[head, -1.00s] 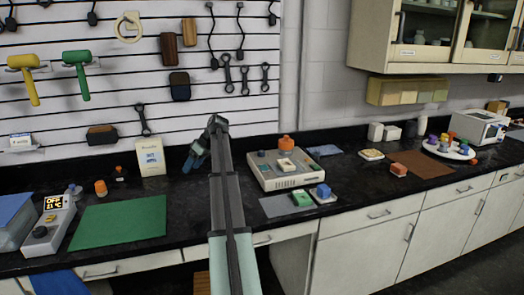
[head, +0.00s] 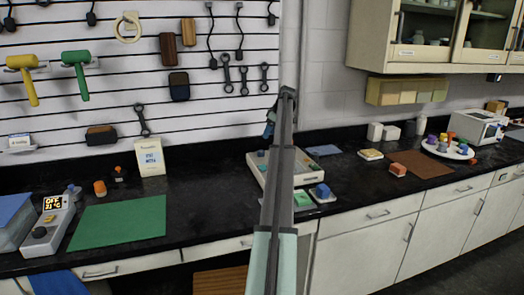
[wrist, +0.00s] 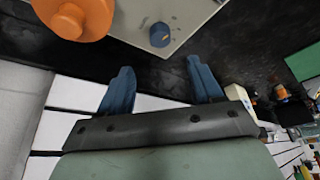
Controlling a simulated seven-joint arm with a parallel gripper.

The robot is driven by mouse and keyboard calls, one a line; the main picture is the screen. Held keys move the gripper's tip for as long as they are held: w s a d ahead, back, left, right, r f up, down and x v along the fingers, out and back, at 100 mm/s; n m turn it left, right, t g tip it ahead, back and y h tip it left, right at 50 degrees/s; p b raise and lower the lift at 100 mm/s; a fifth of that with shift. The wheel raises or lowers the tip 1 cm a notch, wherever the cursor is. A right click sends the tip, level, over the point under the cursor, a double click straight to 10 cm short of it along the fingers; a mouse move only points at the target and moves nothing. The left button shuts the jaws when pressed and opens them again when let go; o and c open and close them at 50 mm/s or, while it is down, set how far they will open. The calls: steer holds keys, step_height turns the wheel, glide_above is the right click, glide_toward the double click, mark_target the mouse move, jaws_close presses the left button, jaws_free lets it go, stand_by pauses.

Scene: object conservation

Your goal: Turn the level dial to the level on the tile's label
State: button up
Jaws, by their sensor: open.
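In the head view, the fingers (head: 269,130) show above the box's back left.
A heater-like unit (head: 45,228) with a display and black knob stands left, beside a green mat (head: 120,222). A blue block (head: 322,190) sits right of my arm. A brown mat (head: 428,164) and round white tray (head: 447,152) are farther right. The pegboard wall is close behind.

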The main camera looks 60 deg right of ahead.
mark_target(261, 151)
steer(key=x, duration=1.1)
steer(key=shift+w+f, duration=0.1)
steer(key=shift+c, duration=0.3)
steer(key=c, duration=1)
